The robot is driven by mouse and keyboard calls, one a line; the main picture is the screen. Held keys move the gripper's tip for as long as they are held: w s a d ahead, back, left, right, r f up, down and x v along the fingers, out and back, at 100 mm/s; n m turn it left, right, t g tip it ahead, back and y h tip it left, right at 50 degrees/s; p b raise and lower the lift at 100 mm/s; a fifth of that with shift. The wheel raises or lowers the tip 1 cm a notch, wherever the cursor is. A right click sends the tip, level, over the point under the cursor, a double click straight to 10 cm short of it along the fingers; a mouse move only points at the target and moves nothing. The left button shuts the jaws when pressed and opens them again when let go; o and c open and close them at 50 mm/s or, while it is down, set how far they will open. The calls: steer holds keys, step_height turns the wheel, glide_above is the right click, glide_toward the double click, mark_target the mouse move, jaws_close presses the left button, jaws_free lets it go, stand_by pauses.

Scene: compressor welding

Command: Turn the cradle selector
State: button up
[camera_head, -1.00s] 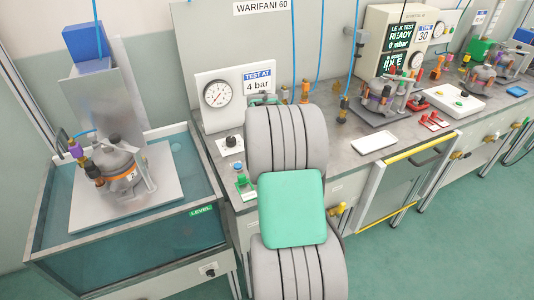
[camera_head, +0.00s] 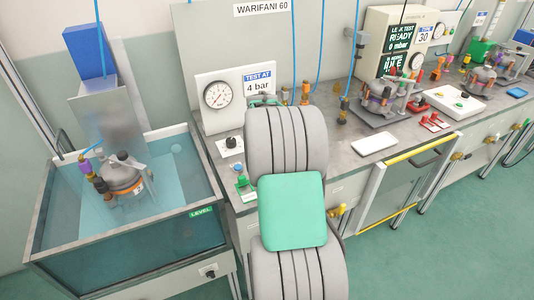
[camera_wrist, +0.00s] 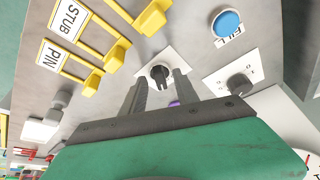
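In the wrist view a black selector knob (camera_wrist: 160,73) on a white plate lies just beyond the fingertips of my gripper (camera_wrist: 154,88). The two grey fingers stand apart with a gap between them; I cannot tell whether either touches the knob. I cannot read a label for it.
A blue button (camera_wrist: 227,22) and a second knob (camera_wrist: 239,86) are close by in the wrist view. In the head view a pressure gauge (camera_head: 218,94) stands behind the bench controls.

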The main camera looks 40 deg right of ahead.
steer(key=v, duration=0.7)
steer(key=shift+r+b, duration=0.25)
steer(key=shift+b, duration=0.2)
steer(key=shift+s+a, duration=0.1)
steer(key=shift+a, duration=0.1)
stand_by(1.2)
